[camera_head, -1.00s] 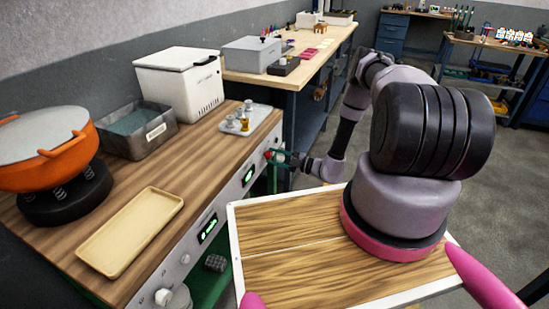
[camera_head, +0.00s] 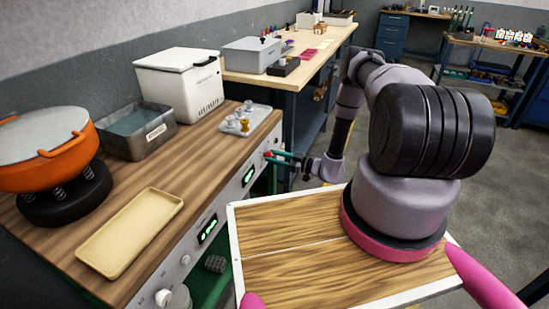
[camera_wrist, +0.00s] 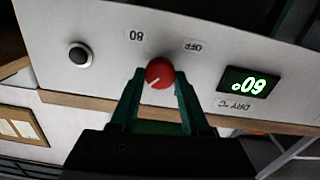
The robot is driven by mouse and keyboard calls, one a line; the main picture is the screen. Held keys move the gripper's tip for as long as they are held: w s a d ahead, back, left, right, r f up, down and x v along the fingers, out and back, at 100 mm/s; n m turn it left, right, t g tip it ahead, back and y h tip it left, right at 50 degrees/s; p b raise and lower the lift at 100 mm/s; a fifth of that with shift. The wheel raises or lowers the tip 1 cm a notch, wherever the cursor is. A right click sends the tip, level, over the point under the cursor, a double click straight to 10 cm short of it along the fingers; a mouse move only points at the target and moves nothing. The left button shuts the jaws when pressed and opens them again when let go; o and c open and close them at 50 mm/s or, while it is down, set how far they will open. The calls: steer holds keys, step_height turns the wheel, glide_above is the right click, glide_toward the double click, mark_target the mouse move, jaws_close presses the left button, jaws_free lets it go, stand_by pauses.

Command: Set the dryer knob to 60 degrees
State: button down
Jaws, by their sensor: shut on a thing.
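The red dryer knob (camera_wrist: 160,73) sits on the pale front panel (camera_wrist: 120,45) in the wrist view, which shows it upside down. My gripper (camera_wrist: 158,82) has its two green fingers closed on the knob's sides. A white line on the knob points down-left in this view. The labels "80" and "OFF" are printed beside the knob. The lit green display (camera_wrist: 248,82) above the "DRY °C" label reads 60° when turned upright. In the head view my gripper (camera_head: 276,155) is at the far end of the counter's front panel, and the knob is mostly hidden.
A round black button (camera_wrist: 80,54) is on the panel beside the knob. On the wooden counter (camera_head: 190,165) are a tan tray (camera_head: 130,232), an orange pot (camera_head: 50,155), a grey bin (camera_head: 138,130), a white box (camera_head: 180,82) and a small plate with pegs (camera_head: 245,118).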

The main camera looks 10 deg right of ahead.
steer(key=shift+d+m, duration=0.1)
steer(key=shift+m, duration=0.4)
steer(key=shift+c, duration=1.9)
jaws_free()
steer(key=v, duration=1)
steer(key=shift+s+d, duration=0.25)
steer(key=shift+d, duration=0.05)
